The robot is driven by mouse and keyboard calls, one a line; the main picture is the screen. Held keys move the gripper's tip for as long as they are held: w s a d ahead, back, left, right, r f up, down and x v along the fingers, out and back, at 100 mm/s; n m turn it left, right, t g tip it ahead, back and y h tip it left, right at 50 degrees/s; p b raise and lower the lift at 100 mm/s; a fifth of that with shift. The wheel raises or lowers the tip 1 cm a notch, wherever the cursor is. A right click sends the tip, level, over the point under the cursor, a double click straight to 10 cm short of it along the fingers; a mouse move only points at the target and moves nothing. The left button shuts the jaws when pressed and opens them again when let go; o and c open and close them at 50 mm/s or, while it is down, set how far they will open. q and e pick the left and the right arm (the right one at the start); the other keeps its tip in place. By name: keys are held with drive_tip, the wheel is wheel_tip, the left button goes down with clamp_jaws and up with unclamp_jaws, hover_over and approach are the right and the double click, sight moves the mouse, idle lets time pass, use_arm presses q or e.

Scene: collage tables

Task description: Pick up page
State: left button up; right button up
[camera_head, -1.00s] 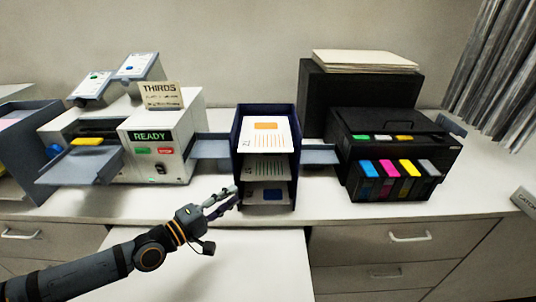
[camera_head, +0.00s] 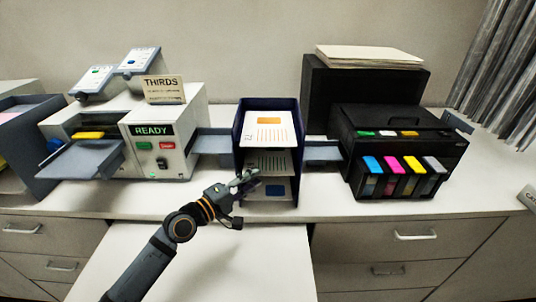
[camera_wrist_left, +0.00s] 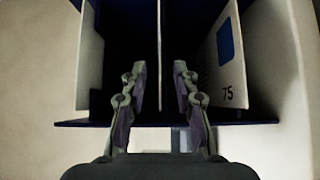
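A dark blue three-tier rack (camera_head: 240,125) stands on the counter. A top page (camera_head: 285,140) with an orange block, a middle page (camera_head: 281,160) and a bottom page (camera_head: 285,185) with a blue block lie in its tiers. My left gripper (camera_head: 247,182) is in front of the lower tiers and partly covers them. In the left wrist view, the gripper (camera_wrist_left: 160,82) is open, its fingers on either side of a thin pale edge (camera_wrist_left: 159,40), with gaps to it. A page marked 75 (camera_wrist_left: 229,60) is to the right there. My right gripper is not in view.
A white machine with a READY screen (camera_head: 152,130) stands left of the rack. A black printer (camera_head: 440,150) with coloured cartridges stands to the right. Grey trays (camera_head: 215,147) flank the rack. Cabinet drawers (camera_head: 410,250) are below the counter.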

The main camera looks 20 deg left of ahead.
use_arm(q)
drive_tip(key=x, duration=0.3)
drive_tip(key=shift+w+d, duration=0.1)
drive_tip(key=shift+c, duration=1.3)
clamp_jaws()
drive_tip(key=shift+r+p, duration=0.15)
drive_tip(key=shift+p, duration=0.15)
